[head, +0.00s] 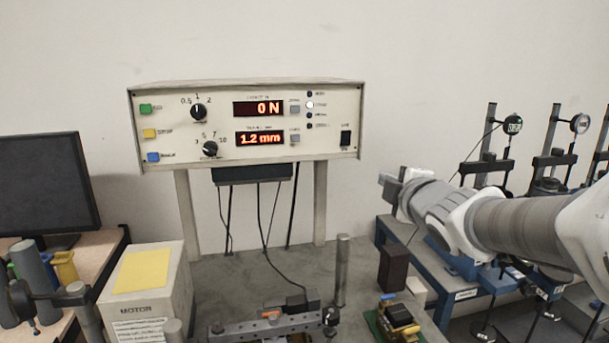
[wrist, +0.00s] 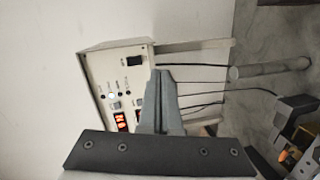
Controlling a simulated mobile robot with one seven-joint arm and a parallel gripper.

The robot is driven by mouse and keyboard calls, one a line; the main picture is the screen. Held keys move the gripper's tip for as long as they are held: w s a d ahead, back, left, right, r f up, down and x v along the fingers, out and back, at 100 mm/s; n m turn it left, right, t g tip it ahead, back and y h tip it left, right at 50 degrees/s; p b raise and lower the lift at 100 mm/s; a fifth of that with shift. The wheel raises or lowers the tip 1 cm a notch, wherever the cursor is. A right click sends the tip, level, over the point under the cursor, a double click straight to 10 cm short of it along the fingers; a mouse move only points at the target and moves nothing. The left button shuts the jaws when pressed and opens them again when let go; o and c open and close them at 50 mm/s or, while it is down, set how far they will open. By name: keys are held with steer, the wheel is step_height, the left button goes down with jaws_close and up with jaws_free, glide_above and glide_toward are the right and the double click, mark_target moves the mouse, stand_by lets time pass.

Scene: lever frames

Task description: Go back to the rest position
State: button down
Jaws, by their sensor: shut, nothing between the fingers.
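My gripper (head: 390,183) is at the right in the head view, at the end of my arm, which reaches in from the right edge. It is apart from the control box and holds nothing. In the wrist view my gripper (wrist: 161,75) is shut, its fingers together and pointing up the picture. The cream control box (head: 230,150) stands on posts in the head view, with displays reading 0 N and 1.2 mm. The same control box (wrist: 100,75) shows sideways behind my fingers in the wrist view, partly hidden by them.
A grey bench (head: 230,260) carries a metal post (head: 342,270), a dark block (head: 393,267) and a metal fixture (head: 265,327). A white box (head: 172,270) and a dark monitor (head: 45,185) stand left. Dial-gauge stands (head: 490,140) stand on a blue table behind my arm.

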steer(key=s+a+f+m+g, duration=0.1)
steer(key=s+f+m+g, duration=0.2)
steer(key=s, duration=0.6)
steer(key=s+f+m+g+h, duration=0.1)
steer(key=s+f+m+g, duration=0.3)
steer(key=s+f+m, duration=0.2)
steer(key=s+a+f+m+g, duration=0.1)
steer(key=s+f+m+g, duration=0.2)
steer(key=s+f+m, duration=0.2)
steer(key=s+m, duration=0.3)
steer(key=s, duration=0.4)
steer(key=shift+s+a+g, duration=0.3)
steer(key=shift+s+a, duration=0.05)
